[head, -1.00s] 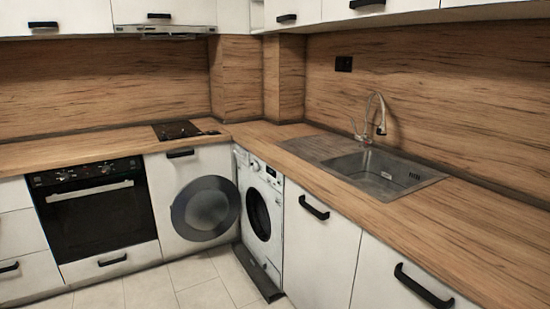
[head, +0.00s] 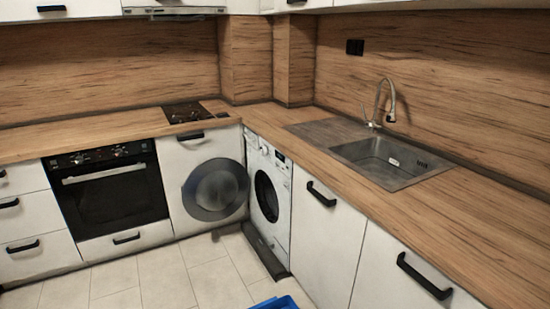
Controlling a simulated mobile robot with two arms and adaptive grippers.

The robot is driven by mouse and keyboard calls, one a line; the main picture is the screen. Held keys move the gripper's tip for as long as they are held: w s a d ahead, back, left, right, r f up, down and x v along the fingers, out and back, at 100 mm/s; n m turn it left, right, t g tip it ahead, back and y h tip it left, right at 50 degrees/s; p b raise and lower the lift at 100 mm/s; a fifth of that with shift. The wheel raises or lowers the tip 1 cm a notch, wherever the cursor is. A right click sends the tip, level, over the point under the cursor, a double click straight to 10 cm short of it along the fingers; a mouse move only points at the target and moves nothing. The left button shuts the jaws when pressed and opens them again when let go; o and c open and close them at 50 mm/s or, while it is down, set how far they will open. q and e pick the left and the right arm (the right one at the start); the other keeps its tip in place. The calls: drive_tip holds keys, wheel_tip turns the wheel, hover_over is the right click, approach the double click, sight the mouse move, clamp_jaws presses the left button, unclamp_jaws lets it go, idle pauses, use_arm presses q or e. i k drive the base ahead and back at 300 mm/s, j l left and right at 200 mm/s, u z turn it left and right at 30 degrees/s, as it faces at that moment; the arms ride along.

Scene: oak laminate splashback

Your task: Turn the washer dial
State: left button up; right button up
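The white washer (head: 283,222) stands under the counter at the inner corner, right of centre in the head view. Its front faces left and shows at a slant. The washer dial (head: 264,151) is a small round knob on the upper control panel, too small to read its setting. The washer's round grey door (head: 216,190) stands swung open to the left, in front of a white cabinet. The dark drum opening (head: 266,196) shows. Neither gripper is in view.
A blue object (head: 275,303) shows at the bottom edge, mostly cut off. An oven (head: 108,187) is at left and a sink (head: 385,160) at right. Cabinet handles (head: 321,194) stick out along the right run. The tiled floor (head: 165,285) ahead looks clear.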

sight(264, 150)
drive_tip(key=i+j, duration=0.5)
drive_tip(key=i+j+z, duration=0.1)
drive_tip(key=i+j, duration=0.4)
drive_tip(key=j, duration=0.15)
